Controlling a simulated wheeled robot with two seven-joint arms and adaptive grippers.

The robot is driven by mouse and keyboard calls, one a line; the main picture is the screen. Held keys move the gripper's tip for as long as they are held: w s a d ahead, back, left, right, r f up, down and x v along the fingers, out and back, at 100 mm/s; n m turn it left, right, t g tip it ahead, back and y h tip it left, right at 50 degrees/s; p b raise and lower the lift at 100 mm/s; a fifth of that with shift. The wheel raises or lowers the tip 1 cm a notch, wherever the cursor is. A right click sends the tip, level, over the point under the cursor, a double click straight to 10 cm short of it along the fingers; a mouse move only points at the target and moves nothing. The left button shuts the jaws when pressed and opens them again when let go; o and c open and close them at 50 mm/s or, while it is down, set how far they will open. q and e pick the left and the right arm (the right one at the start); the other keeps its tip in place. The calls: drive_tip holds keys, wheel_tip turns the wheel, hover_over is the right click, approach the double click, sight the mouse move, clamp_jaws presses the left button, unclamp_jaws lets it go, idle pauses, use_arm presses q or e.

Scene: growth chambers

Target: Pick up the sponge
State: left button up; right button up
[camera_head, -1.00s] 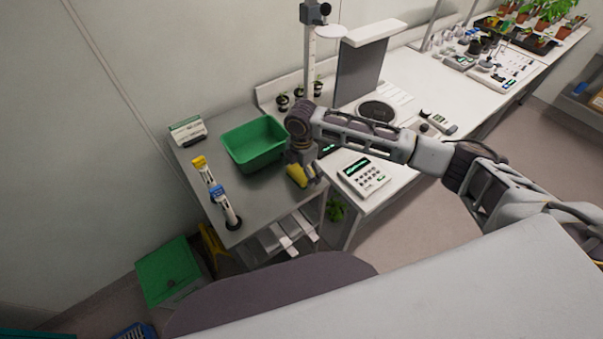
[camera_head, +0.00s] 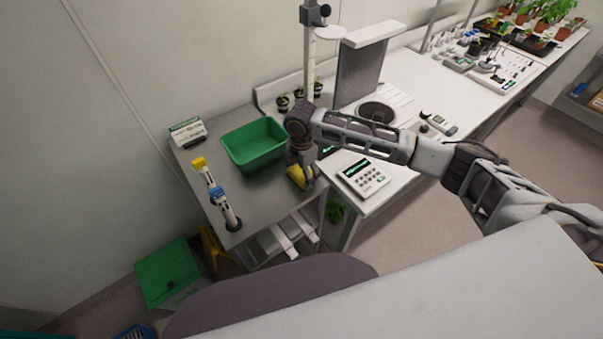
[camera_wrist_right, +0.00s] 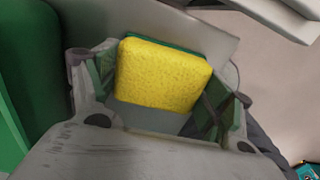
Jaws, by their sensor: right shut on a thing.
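The sponge (camera_head: 296,175) is yellow with a green layer, at the right edge of the steel table beside the green bin. In the right wrist view the sponge (camera_wrist_right: 163,76) sits between the two finger pads, its yellow face toward the camera. My right gripper (camera_head: 302,176) points down from above and is shut on the sponge; it fills the middle of the wrist view (camera_wrist_right: 163,95). I cannot tell whether the sponge still touches the table. My left gripper is not in view.
A green bin (camera_head: 236,154) stands on the steel table (camera_head: 195,164), left of my right gripper. A keypad device (camera_head: 363,178) lies on the white bench to the right.

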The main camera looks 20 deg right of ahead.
drive_tip(key=shift+r+b, duration=0.55)
drive_tip(key=shift+r, duration=4.45)
drive_tip(key=shift+o, duration=0.4)
drive_tip(key=shift+c, duration=0.8)
drive_tip(key=shift+s+f, duration=0.1)
